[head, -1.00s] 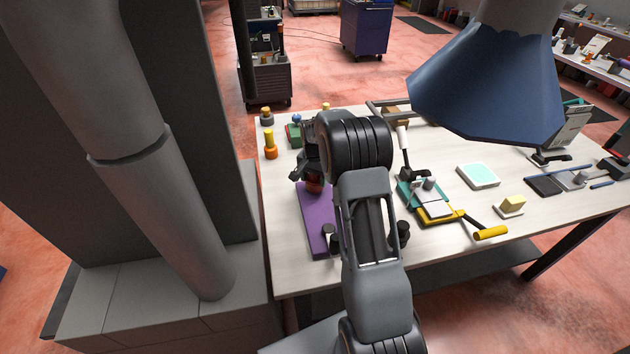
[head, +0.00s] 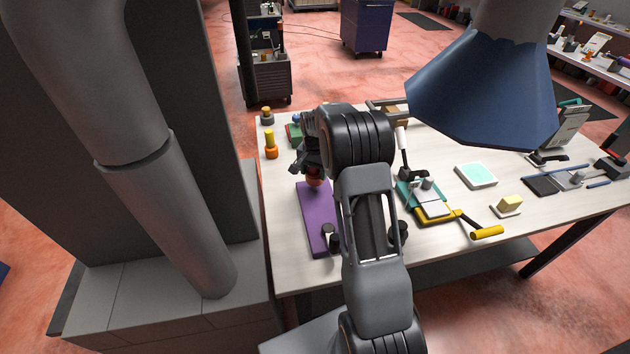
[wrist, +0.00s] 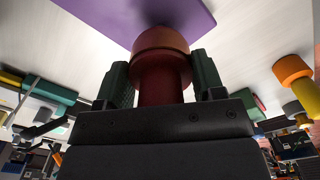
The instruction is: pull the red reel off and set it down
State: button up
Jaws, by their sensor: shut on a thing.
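The red reel (wrist: 160,88) is between the two dark fingers of my gripper (wrist: 161,72) in the wrist view; its wide rounded end sticks out past the fingertips. In the head view the reel (head: 314,180) shows below my gripper (head: 310,166), at the far end of the purple board (head: 316,212). The gripper is shut on it. My arm hides part of the board. I cannot tell whether the reel still touches the board or a post on it.
Black knobs (head: 328,231) stand at the board's near end. An orange and yellow peg (head: 270,146) stands to the left of the gripper. A teal and yellow device (head: 428,203) lies to the right. A blue lamp shade (head: 485,88) hangs over the table. Bare tabletop (head: 282,222) lies left of the board.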

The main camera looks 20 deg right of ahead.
jog(key=shift+r, duration=0.2)
dwell(0.3)
jog(key=shift+r+p, duration=1.35)
jog(key=shift+r, duration=0.55)
